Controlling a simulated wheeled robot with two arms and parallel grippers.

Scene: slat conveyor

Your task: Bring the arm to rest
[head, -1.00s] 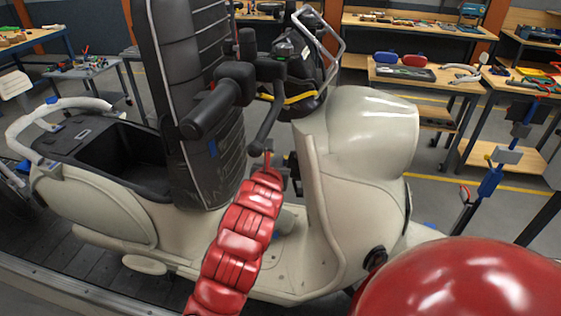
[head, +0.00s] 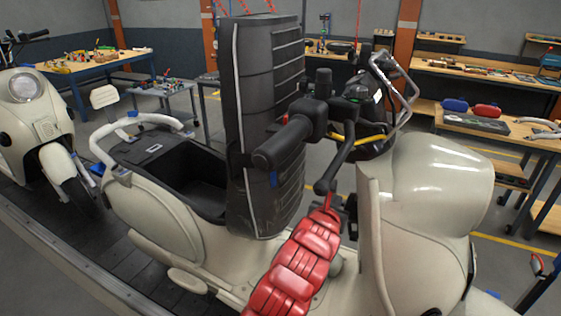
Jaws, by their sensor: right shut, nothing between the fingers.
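My right arm, red and segmented, rises from the bottom edge in the head view. Its narrow tip, my right gripper (head: 327,206), is shut and empty. It appears just below the end of the black brake lever (head: 341,168) of a cream scooter (head: 435,180). I cannot tell whether it touches the lever. The black handlebar grip (head: 281,146) is up and to the left of the gripper. My left gripper is not in view.
Another cream scooter (head: 45,130) stands at the left on the slatted conveyor. Workbenches (head: 480,128) with tools stand at the back and right. A blue-handled clamp stand (head: 540,280) is at lower right.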

